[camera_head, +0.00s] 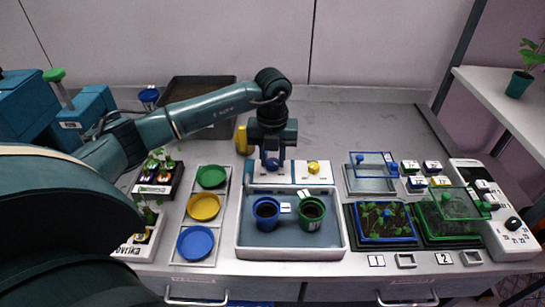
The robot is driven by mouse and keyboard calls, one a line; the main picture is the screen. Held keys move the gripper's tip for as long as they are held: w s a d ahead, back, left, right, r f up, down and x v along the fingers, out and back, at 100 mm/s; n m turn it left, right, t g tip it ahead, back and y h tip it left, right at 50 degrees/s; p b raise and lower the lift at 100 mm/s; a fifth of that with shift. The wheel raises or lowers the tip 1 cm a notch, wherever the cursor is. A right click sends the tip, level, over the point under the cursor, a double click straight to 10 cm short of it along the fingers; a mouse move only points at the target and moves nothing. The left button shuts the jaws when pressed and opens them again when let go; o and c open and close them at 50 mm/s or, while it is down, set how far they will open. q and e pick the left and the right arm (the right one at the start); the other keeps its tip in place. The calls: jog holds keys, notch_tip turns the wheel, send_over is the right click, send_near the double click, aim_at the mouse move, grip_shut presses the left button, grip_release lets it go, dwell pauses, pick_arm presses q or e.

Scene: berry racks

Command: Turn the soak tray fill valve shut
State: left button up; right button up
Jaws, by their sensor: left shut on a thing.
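The soak tray (290,260) is a pale-rimmed, grey-blue basin at the front middle of the bench. A white ledge (325,178) at its back carries a blue valve knob (271,164) and a yellow knob (313,168). My left gripper (271,158) points down over the ledge from behind and is shut on the blue knob, whose upper part it hides. The knob's turn angle cannot be made out. A blue pot (267,213) and a green pot (311,212) with dark soil stand in the tray. My right gripper is not in view.
Left of the tray, a rack holds green, yellow and blue saucers (203,206). A yellow object (241,139) stands just left of my gripper. The back right bench is clear.

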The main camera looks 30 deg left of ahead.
aim_at(273, 161)
pick_arm(q)
jog(key=m+b, duration=0.2)
jog(key=m, duration=0.2)
jog(key=shift+m, duration=0.3)
jog(key=m+b, duration=0.2)
jog(key=m, duration=0.3)
jog(key=shift+m+b, duration=0.3)
jog(key=shift+b, duration=0.05)
jog(key=m+b, duration=0.1)
jog(key=m, duration=0.3)
jog(key=shift+b, duration=0.3)
jog(key=shift+m+b, duration=0.3)
jog(key=shift+m, duration=0.7)
jog(key=shift+r+m, duration=0.1)
jog(key=shift+m, duration=0.5)
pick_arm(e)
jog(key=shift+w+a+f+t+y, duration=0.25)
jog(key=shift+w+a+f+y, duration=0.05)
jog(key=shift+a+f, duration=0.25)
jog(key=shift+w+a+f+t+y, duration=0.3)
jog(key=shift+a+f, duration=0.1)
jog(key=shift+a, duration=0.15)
pick_arm(q)
jog(key=o, duration=1)
jog(key=shift+c, duration=0.2)
notch_tip(273, 161, up, 13)
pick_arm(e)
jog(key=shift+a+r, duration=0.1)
